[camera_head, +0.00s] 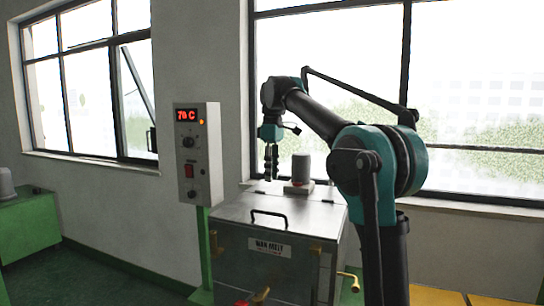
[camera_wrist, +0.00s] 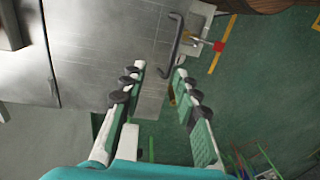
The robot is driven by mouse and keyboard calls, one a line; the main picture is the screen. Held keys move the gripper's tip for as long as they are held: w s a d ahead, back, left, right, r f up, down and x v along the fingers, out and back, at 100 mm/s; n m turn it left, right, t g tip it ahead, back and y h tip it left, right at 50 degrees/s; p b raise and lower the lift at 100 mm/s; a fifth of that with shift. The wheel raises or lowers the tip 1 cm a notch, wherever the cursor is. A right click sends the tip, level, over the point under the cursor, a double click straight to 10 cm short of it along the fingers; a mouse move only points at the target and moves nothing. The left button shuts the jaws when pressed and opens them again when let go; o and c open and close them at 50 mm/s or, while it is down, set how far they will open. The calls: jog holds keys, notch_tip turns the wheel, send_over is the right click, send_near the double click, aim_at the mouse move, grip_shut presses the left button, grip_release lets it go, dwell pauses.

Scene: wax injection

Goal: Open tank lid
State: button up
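The wax tank (camera_head: 266,270) is a metal box labelled "WAX MELT". Its flat grey lid (camera_head: 310,218) lies closed on top, with a black bar handle (camera_head: 268,213) near the front edge. In the wrist view, the lid (camera_wrist: 100,35) fills the upper left, and the handle (camera_wrist: 174,50) stands beyond the fingertips, slightly right of centre. My gripper (camera_head: 271,176) points down above the rear left of the tank top, apart from the handle. In the wrist view, my gripper (camera_wrist: 159,70) is open, with nothing between its fingers.
A control box (camera_head: 198,153) reading about 70 C stands on a green post left of the tank. A grey motor-like cylinder (camera_head: 301,168) sits at the back of the tank top. Windows line the wall behind. Green floor (camera_wrist: 255,80) shows beside the tank.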

notch_tip(320, 180, up, 11)
jog(key=shift+w+d, duration=0.15)
jog(key=shift+w, duration=0.15)
jog(key=shift+f, duration=0.1)
dwell(0.4)
